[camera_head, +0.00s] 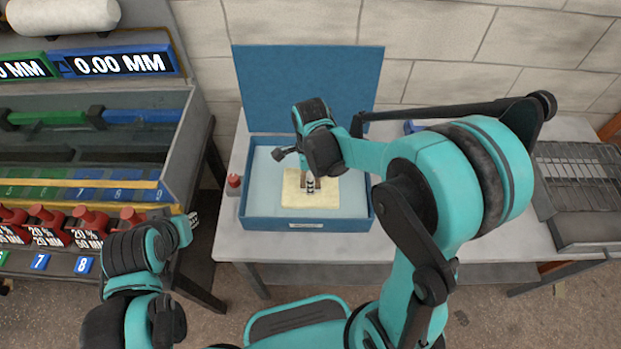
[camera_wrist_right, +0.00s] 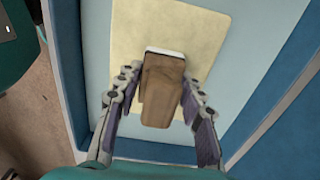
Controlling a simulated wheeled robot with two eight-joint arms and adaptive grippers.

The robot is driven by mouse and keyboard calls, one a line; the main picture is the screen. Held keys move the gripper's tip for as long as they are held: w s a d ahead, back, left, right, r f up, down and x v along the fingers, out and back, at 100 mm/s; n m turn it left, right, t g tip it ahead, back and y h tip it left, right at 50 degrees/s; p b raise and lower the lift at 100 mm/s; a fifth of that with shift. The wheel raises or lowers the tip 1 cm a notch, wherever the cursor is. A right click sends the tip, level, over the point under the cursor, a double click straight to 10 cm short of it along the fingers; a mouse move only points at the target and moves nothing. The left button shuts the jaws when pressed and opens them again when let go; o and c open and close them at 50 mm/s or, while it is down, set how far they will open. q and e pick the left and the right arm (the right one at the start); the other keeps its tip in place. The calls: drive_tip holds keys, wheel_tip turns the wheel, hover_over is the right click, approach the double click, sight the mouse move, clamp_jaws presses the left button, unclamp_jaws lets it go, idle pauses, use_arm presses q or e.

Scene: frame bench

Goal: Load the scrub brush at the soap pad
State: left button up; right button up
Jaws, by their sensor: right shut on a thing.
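The cream soap pad (camera_head: 293,200) lies in an open blue box (camera_head: 305,224) on the table. It also shows in the right wrist view (camera_wrist_right: 215,30). The scrub brush (camera_wrist_right: 162,95) has a brown wooden block with a white strip at its far end. My right gripper (camera_wrist_right: 158,110) is shut on the block, one finger on each side. In the head view my right gripper (camera_head: 310,186) is over the pad and mostly hides the brush. I cannot tell whether the brush touches the pad. My left gripper (camera_head: 193,219) is at the left, away from the box; its fingers are too small to read.
The blue lid (camera_head: 305,85) stands upright behind the box. A small red-topped thing (camera_head: 234,183) is left of the box. A rack with red bottles (camera_head: 85,222) and displays fills the left. A metal grill (camera_head: 585,185) is at the right. The table's front strip (camera_head: 232,245) is clear.

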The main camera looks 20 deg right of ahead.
idle(0.3)
wheel_tip(320, 180, up, 7)
drive_tip(key=p, duration=0.5)
drive_tip(key=shift+p, duration=0.3)
idle(0.6)
